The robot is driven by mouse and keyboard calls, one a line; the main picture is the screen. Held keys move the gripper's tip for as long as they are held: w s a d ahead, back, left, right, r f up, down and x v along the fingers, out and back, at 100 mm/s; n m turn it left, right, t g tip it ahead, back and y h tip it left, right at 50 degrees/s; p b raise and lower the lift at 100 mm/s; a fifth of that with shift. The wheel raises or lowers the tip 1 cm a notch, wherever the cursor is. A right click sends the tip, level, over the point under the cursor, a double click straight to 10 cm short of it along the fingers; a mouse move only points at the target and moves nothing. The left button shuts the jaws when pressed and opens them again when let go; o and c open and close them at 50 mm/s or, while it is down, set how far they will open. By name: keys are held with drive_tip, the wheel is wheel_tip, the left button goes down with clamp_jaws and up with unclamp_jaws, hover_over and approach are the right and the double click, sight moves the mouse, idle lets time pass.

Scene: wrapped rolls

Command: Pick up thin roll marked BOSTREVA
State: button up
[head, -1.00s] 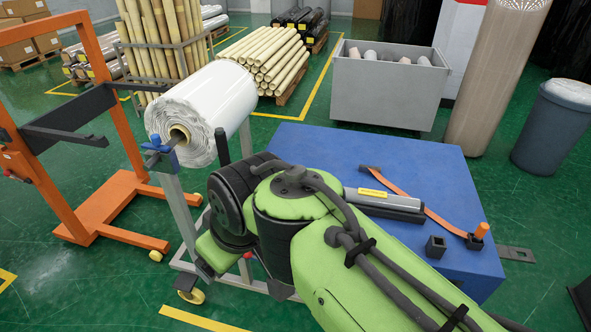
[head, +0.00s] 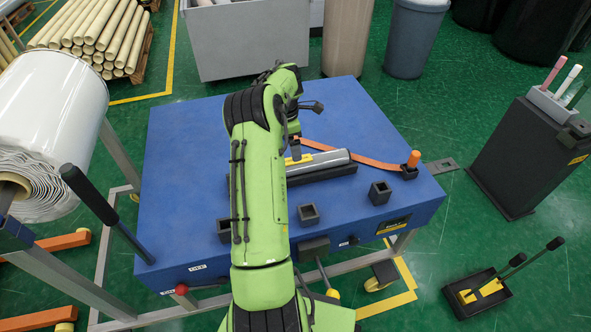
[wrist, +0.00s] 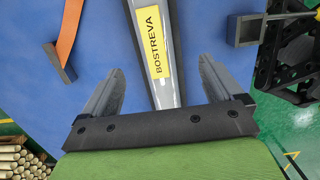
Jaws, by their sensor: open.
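The thin grey roll (head: 335,160) lies on the blue table (head: 190,150), partly hidden by my arm in the head view. In the wrist view the roll (wrist: 168,92) carries a yellow label reading BOSTREVA (wrist: 158,58). My gripper (wrist: 159,66) is open, with one finger on each side of the roll and gaps between fingers and roll. I cannot tell how far the fingertips are above the table. In the head view my gripper (head: 296,148) is small and over the labelled part of the roll.
An orange strap (head: 365,158) runs behind the roll to an orange-topped peg (head: 412,162). Square black sockets (head: 380,193) stand near the table's front edge. A large white roll (head: 50,115) is at the left. The table's left part is clear.

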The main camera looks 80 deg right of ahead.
sight(296, 167)
drive_tip(key=f, duration=0.3)
drive_tip(key=d+f+b, duration=0.1)
drive_tip(key=f, duration=0.2)
drive_tip(key=f+b, duration=0.1)
drive_tip(key=f, duration=0.3)
drive_tip(key=shift+s+d, duration=0.2)
drive_tip(key=shift+s, duration=0.15)
drive_tip(key=shift+r, duration=0.1)
drive_tip(key=shift+c, duration=0.5)
drive_tip(key=c, duration=1.5)
